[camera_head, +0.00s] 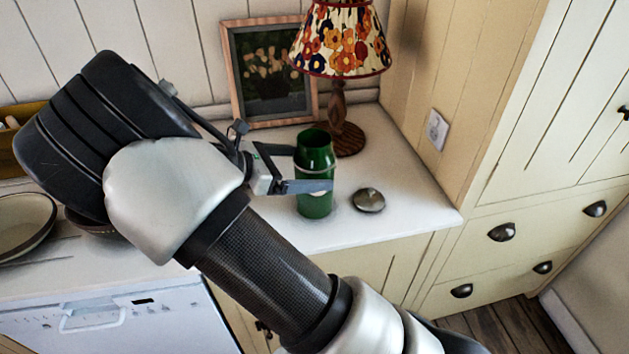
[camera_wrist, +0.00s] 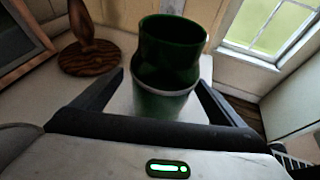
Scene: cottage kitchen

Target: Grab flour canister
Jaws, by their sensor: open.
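The green canister (camera_head: 316,170) stands upright and open-topped on the white counter, taken to be the flour canister. A light band runs around its middle. It also shows in the wrist view (camera_wrist: 170,55), straight ahead and between the fingers. My gripper (camera_head: 308,168) is open, reaching in from the left, with one finger in front of the canister and one at its far left side. In the wrist view the two fingers (camera_wrist: 160,85) spread either side of it. Whether they touch it I cannot tell. The canister's lower part is partly hidden by my gripper in the wrist view.
A round metal lid (camera_head: 368,200) lies right of the canister. A lamp with a floral shade (camera_head: 340,42) and wooden base stands close behind. A framed picture (camera_head: 268,75) leans on the wall. A bowl (camera_head: 24,222) sits at the far left. The counter's right end is clear.

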